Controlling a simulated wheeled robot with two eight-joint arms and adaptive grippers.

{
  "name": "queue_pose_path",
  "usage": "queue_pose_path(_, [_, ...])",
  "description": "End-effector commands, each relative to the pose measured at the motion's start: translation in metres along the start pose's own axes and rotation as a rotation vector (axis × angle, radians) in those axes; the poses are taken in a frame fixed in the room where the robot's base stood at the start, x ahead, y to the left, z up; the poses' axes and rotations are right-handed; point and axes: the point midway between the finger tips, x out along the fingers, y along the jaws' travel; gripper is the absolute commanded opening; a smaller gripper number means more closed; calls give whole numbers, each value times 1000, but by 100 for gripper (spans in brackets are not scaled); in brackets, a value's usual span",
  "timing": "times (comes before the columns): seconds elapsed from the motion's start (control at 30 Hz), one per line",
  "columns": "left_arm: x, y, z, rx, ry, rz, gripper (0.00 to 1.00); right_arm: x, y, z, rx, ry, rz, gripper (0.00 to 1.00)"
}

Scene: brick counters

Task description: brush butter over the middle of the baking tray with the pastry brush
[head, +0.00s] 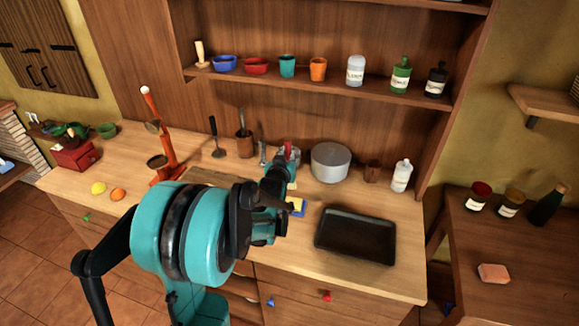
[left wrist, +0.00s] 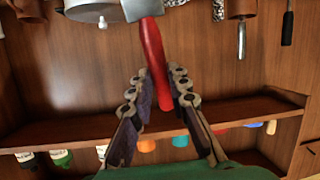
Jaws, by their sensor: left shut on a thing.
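The dark baking tray (head: 355,236) lies flat on the counter, right of my left gripper (head: 284,172). That gripper is shut on the red handle of the pastry brush (left wrist: 153,62). In the left wrist view the handle runs between the fingers (left wrist: 158,95) to a pale grey head at the top edge; the bristles are not clear there. A yellow block, seemingly butter (head: 297,203), sits on a blue dish close beside the gripper, partly hidden by my arm. The brush is apart from the tray. My right gripper is out of view.
A grey pot (head: 330,162), a small brown cup (head: 372,171) and a white bottle (head: 401,176) stand behind the tray. A red stand (head: 162,135) is at the left. The shelf (head: 330,84) above holds bowls, cups and bottles.

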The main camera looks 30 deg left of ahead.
Motion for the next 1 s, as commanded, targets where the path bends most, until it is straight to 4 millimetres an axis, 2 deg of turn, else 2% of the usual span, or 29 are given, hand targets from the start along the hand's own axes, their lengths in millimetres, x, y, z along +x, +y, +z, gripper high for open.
queue_pose_path(0.27, [4, -2, 13, 0, 0, 0, 0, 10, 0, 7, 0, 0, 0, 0])
queue_pose_path(0.7, [17, -7, 55, 0, 0, 0, 0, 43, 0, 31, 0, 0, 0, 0])
queue_pose_path(1.0, [17, -7, 57, 0, 1, 0, 0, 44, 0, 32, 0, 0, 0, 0])
